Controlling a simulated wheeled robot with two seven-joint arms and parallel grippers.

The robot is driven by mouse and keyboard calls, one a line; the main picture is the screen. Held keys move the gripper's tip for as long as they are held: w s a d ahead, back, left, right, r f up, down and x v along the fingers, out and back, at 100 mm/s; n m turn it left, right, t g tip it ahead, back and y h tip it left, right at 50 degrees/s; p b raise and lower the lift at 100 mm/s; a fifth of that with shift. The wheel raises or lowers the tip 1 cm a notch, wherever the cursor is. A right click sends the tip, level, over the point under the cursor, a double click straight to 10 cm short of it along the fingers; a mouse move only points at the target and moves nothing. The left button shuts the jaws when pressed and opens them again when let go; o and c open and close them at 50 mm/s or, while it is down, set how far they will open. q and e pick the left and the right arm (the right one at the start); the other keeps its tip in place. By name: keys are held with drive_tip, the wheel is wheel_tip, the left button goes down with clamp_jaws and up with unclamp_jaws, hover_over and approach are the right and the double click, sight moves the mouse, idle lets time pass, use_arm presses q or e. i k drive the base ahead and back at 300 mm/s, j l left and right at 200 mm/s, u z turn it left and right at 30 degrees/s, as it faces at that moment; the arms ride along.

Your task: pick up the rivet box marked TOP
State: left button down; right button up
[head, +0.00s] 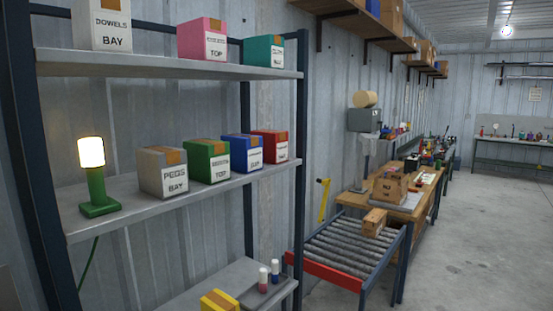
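Two boxes carry labels reading TOP. A pink box (204,28) stands on the upper shelf, and a green box (207,151) stands on the middle shelf. The upper word on each of these labels is too blurred to read, so I cannot tell which one is the rivet box. Both stand upright with their labels facing out. Neither of my grippers is in view.
The upper shelf (160,65) also holds a DOWELS BAY box (111,40) and a teal box (257,50). The middle shelf (120,218) holds a lamp (96,190) and PEGS BAY (160,165), blue (240,145) and red (269,137) boxes. A roller conveyor (340,248) stands right.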

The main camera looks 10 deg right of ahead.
sight(209, 160)
drive_tip(key=u, duration=0.6)
drive_tip(key=i+l+u, duration=0.15)
drive_tip(key=l+u, duration=0.75)
drive_tip(key=l, duration=0.25)
drive_tip(key=l+u, duration=0.45)
drive_tip(key=l, duration=0.15)
